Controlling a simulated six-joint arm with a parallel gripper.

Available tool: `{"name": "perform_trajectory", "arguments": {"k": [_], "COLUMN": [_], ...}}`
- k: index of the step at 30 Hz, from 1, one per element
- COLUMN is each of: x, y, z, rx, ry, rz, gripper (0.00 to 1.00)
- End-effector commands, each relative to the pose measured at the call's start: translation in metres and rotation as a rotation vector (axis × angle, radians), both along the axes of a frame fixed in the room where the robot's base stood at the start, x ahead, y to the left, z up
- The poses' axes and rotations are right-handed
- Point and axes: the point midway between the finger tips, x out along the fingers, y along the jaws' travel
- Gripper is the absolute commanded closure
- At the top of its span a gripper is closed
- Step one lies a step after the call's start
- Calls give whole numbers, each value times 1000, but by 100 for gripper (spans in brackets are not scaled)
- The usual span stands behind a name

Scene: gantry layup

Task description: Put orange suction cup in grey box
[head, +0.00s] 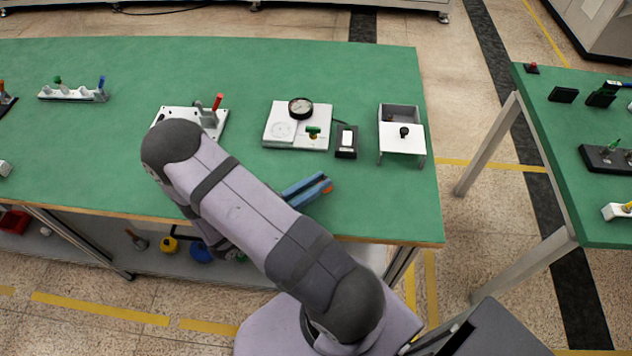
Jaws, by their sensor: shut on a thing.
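My gripper (322,182) shows as two blue fingers coming out to the right from behind my arm, over the front part of the green table. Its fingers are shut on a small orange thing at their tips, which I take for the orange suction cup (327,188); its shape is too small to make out. The rest of the hand is hidden by my arm. The grey box (399,110) stands at the table's right end, up and right of my gripper. A white lid or plate with a black knob covers its front part; the back part is open.
A black device with a white face (346,141) and a white board with a round gauge (283,134) stand left of the box. A white fixture with a red handle (207,117) is behind my arm. Green table (380,212) is bare between gripper and box.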

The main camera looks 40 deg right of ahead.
Motion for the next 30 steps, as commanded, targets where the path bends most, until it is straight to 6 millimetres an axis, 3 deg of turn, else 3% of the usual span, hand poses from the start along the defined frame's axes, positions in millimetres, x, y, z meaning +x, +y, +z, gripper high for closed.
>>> {"name": "perform_trajectory", "arguments": {"k": [9, 10, 12, 25, 30], "x": [0, 0, 0, 0, 2], "y": [0, 0, 0, 0, 19], "z": [-5, -5, -4, -5, -4], "rx": [0, 0, 0, 0, 0], "ry": [0, 0, -1, -2, -2], "rz": [0, 0, 0, 0, 6], "gripper": [100, 85, 69, 69, 69]}}
